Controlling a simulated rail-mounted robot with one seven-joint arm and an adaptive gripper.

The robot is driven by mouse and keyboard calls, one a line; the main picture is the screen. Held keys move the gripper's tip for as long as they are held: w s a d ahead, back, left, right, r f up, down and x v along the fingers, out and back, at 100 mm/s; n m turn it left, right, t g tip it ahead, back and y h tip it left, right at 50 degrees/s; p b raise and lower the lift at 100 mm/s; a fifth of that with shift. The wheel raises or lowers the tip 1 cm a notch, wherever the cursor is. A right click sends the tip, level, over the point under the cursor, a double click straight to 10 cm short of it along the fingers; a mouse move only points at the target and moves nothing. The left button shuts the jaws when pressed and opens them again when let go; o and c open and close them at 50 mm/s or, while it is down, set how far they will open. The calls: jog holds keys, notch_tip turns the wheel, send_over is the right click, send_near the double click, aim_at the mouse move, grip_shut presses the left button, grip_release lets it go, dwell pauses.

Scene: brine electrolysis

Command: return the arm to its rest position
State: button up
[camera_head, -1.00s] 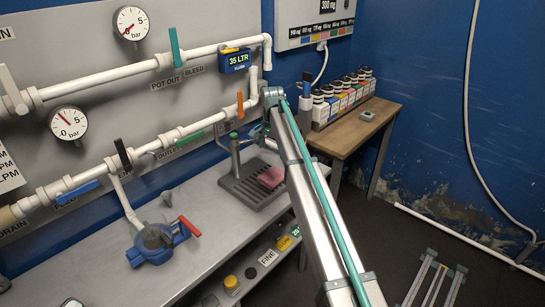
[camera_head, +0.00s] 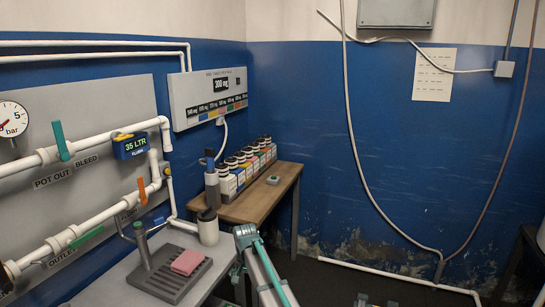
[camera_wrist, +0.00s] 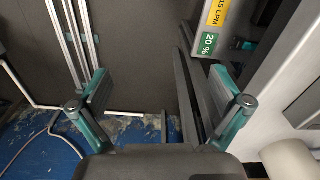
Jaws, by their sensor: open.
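My gripper (camera_wrist: 162,98) shows in the wrist view with its two teal-and-grey fingers spread apart and nothing between them. Dark floor and a dark rail lie behind the gap.
The grey bench (camera_head: 120,285) carries a slotted tray (camera_head: 165,272) with a pink sponge (camera_head: 188,262) and a white container (camera_head: 208,228). A wooden table (camera_head: 262,198) holds several bottles (camera_head: 250,163). White pipes (camera_head: 100,146) run along the left panel. The right wall has hanging cables.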

jog(key=s+d+f+n, duration=0.1)
jog(key=s+d+f, duration=0.3)
jog(key=s+d, duration=0.5)
jog(key=s+d+f+n, duration=0.1)
jog(key=s+d+f, duration=0.4)
jog(key=s+d, duration=0.35)
jog(key=s+d+f+n, duration=0.1)
jog(key=s+d+f, duration=0.3)
jog(key=s+d, duration=0.5)
jog(key=s+f+g, duration=0.3)
jog(key=s+f, duration=0.6)
jog(key=s, duration=0.5)
jog(key=s+f+g, duration=0.3)
jog(key=s+f, duration=0.7)
jog(key=s, duration=0.5)
jog(key=shift+s+g, duration=0.15)
jog(key=shift+g, duration=0.25)
